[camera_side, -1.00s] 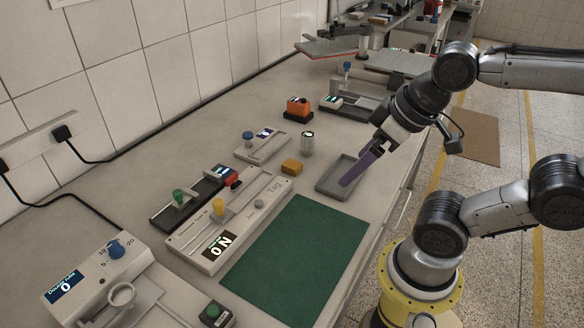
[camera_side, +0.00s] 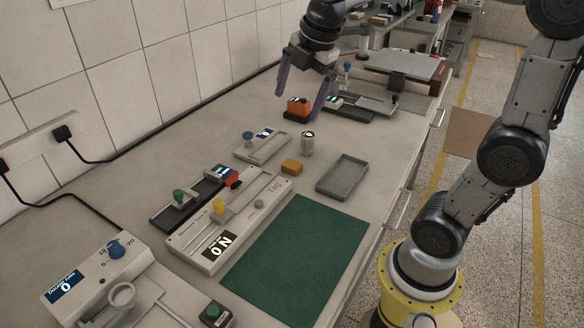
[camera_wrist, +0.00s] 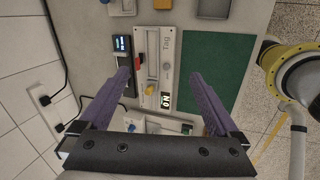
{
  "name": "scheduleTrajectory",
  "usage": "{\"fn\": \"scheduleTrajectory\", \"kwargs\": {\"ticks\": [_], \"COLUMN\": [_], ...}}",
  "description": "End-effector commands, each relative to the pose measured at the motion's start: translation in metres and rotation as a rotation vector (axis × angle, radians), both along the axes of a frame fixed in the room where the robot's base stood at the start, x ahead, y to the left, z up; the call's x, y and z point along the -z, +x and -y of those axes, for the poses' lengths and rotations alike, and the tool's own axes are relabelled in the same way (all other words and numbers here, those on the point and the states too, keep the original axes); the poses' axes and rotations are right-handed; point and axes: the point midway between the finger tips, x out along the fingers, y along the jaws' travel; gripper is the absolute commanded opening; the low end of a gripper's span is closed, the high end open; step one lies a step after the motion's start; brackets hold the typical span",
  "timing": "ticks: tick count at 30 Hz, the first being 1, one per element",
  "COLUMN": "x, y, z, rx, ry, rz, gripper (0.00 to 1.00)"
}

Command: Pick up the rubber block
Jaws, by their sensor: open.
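A small orange-yellow block (camera_side: 292,167), which looks like the rubber block, lies flat on the bench between a grey tray and a long device marked Tag. Its edge also shows at the top of the wrist view (camera_wrist: 162,4). My gripper (camera_side: 300,105) has its two purple fingers spread wide and empty. It hangs in the air over the bench, apart from the block, and appears higher in the side view. In the wrist view the open fingers (camera_wrist: 160,74) point toward the Tag device, with the block beyond the fingertips.
A metal cylinder (camera_side: 307,143) stands close behind the block. The grey tray (camera_side: 344,177) is empty. The Tag device (camera_side: 229,222) lies beside a bare green mat (camera_side: 297,262).

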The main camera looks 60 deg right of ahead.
Motion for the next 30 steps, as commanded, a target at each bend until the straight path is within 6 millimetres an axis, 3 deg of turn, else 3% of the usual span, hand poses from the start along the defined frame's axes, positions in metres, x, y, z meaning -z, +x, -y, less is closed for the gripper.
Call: {"fn": "scheduleTrajectory", "kwargs": {"ticks": [3,6,10,15,18,30], "x": [0.023,0.049,0.085,0.123,0.134,0.199], "y": [0.041,0.067,0.087,0.089,0.086,0.085], "z": [0.031,0.057,0.088,0.11,0.115,0.115], "rx": [-0.113,-0.164,-0.142,-0.098,-0.084,-0.081], "ry": [-0.031,-0.033,-0.007,0.031,0.041,0.042], "rz": [-0.09,-0.157,-0.227,-0.296,-0.313,-0.314], "gripper": [0.97,0.97,0.97,0.97,0.97,0.97]}}
